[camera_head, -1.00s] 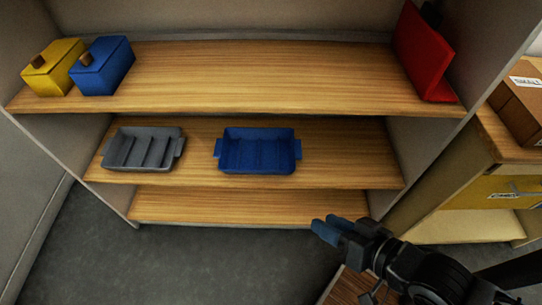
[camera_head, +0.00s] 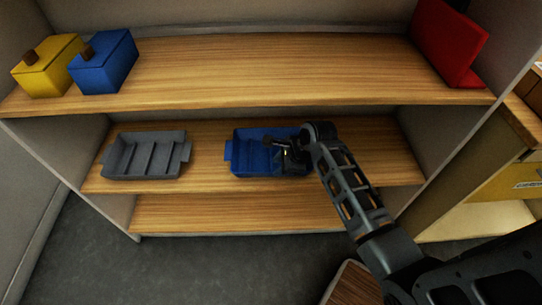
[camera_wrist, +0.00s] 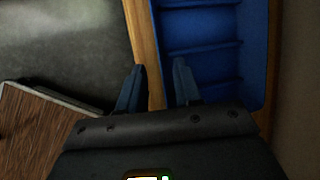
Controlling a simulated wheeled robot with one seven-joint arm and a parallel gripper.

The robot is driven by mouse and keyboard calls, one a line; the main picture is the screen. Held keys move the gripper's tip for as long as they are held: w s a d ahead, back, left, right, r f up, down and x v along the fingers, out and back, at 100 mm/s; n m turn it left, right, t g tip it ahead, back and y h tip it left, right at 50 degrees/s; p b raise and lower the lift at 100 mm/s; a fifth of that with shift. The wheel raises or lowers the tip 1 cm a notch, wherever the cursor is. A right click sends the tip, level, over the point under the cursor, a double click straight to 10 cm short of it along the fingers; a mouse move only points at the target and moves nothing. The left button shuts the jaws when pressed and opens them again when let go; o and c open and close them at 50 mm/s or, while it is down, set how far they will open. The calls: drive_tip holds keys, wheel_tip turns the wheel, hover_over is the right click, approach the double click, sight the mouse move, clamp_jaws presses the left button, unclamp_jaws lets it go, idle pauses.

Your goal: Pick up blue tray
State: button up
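The blue tray (camera_head: 248,158) sits on the middle shelf, with its right part hidden behind my gripper and arm. In the wrist view the tray (camera_wrist: 205,35) fills the upper right, with ridges across its inside. My gripper (camera_wrist: 158,82) is open and empty. Its left finger is over the shelf's front edge and its right finger is over the tray's near side. In the head view my gripper (camera_head: 282,148) is over the tray's right half. I cannot tell whether it touches the tray.
A grey tray (camera_head: 145,158) lies left of the blue one on the middle shelf (camera_head: 208,180). The upper shelf (camera_head: 250,75) holds a yellow box (camera_head: 45,72), a blue box (camera_head: 105,65) and a red object (camera_head: 445,45). A wooden surface (camera_wrist: 40,140) shows at lower left in the wrist view.

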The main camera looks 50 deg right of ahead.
sight(269, 173)
drive_tip(key=b+x, duration=0.1)
drive_tip(key=x, duration=0.6)
drive_tip(key=shift+w+a+f, duration=0.2)
drive_tip(key=shift+f, duration=0.05)
clamp_jaws()
idle(0.3)
